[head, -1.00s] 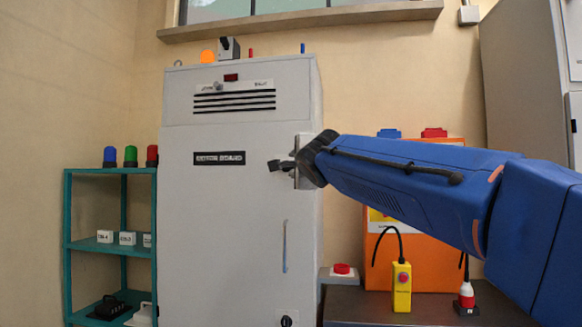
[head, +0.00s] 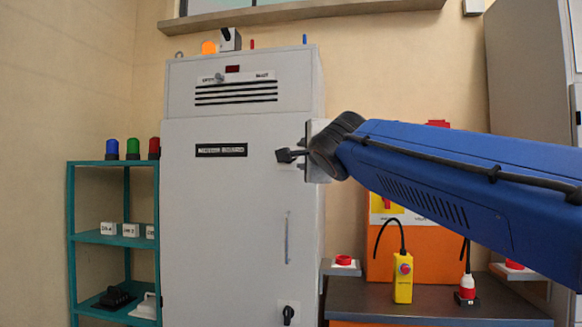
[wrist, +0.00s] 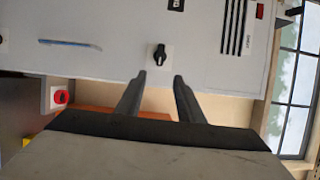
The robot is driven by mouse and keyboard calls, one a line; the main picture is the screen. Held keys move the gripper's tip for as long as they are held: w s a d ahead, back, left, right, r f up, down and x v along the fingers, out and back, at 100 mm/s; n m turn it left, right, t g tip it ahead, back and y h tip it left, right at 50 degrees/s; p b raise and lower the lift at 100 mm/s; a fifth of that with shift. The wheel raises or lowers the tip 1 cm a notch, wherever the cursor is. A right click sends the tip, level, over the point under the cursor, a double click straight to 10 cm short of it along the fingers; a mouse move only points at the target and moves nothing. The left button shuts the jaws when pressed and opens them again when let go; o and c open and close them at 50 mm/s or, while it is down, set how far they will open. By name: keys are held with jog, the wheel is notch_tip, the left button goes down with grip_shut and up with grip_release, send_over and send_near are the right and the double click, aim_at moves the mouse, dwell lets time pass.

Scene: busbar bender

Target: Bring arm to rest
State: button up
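My blue arm reaches in from the right in the head view. My gripper (head: 286,156) is in front of the upper right part of a grey cabinet (head: 225,240). In the wrist view the two dark fingers of my gripper (wrist: 160,80) stand apart with nothing between them. A black rotary knob (wrist: 160,54) on a pale plate shows just beyond the fingertips on the cabinet front. The fingers look clear of it, but the exact distance is hard to tell.
A teal shelf (head: 112,240) stands left of the cabinet. An orange panel (head: 383,250) stands behind, partly hidden by my arm.

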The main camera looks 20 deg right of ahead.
jog(key=s+f+n+g+y, duration=0.1)
jog(key=s+f+n+g, duration=0.3)
jog(key=f, duration=1)
jog(key=s+f+n+g, duration=0.2)
jog(key=s+f+n, duration=0.3)
jog(key=f, duration=0.9)
jog(key=s+a+f+n+g+y, duration=0.1)
jog(key=s+f+n, duration=0.3)
jog(key=f, duration=0.4)
jog(key=s+a+f+n+g+y, duration=0.1)
jog(key=s+a+f+n+g, duration=0.2)
jog(key=s+f, duration=0.4)
jog(key=s+a+f+n+g+y, duration=0.1)
jog(key=s+f+n, duration=0.3)
jog(key=f, duration=0.6)
jog(key=shift+s+a+f+n+g, duration=0.4)
jog(key=shift+s+a+g, duration=0.15)
jog(key=shift+s+g, duration=0.5)
jog(key=shift+r, duration=0.1)
